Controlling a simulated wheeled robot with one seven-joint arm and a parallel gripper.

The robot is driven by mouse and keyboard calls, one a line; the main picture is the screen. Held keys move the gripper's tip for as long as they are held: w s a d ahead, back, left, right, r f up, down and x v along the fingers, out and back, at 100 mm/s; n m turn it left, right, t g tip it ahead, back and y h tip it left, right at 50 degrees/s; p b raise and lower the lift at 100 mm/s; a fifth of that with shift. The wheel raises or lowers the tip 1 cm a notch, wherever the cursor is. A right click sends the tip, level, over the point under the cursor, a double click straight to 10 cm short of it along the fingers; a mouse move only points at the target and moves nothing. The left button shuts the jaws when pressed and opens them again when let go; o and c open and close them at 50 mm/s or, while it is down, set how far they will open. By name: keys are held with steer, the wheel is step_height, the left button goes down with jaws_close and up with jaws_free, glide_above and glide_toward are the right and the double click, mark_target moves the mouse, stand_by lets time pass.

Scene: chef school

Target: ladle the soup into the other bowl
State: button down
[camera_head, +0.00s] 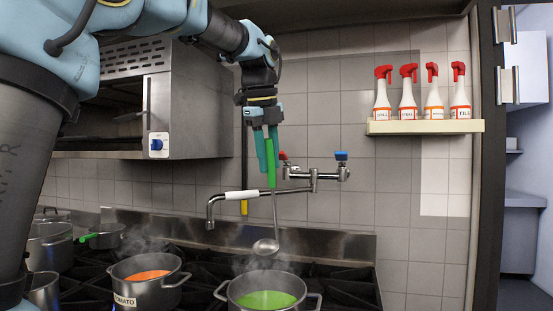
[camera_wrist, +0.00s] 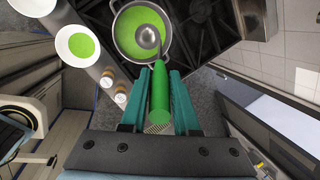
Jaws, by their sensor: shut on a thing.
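My gripper (camera_head: 266,125) is shut on the green handle of a ladle (camera_head: 271,165), which hangs down with its metal bowl (camera_head: 265,247) just above a pot of green soup (camera_head: 266,299). In the wrist view the handle (camera_wrist: 160,95) sits between my teal fingers (camera_wrist: 160,72), and the ladle's bowl (camera_wrist: 147,40) overlaps the pot of green soup (camera_wrist: 128,17). I cannot tell whether the ladle holds soup. A white bowl with green soup (camera_wrist: 77,43) stands on the counter left of the pot.
A steaming pot labelled tomato (camera_head: 147,281) stands left of the green soup on the stove. A wall faucet (camera_head: 262,194) is behind the ladle. Two small shakers (camera_wrist: 114,88) stand near the bowls. Spray bottles (camera_head: 408,98) stand on a shelf at right.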

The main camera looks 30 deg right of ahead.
mark_target(270, 182)
steer(key=shift+d, duration=0.1)
steer(key=f+b, duration=0.1)
steer(key=s+f+b, duration=0.1)
steer(key=b, duration=0.1)
steer(key=shift+a+f, duration=0.15)
steer(key=shift+a, duration=0.25)
steer(key=s+a+f+b+x, duration=0.1)
steer(key=a+b+x, duration=0.2)
steer(key=b+x, duration=0.8)
steer(key=shift+d+f, duration=0.75)
steer(key=shift+f, duration=1.1)
step_height(270, 182, up, 14)
steer(key=p, duration=1.3)
steer(key=shift+r+p, duration=0.25)
steer(key=shift+p, duration=0.05)
steer(key=shift+f, duration=0.1)
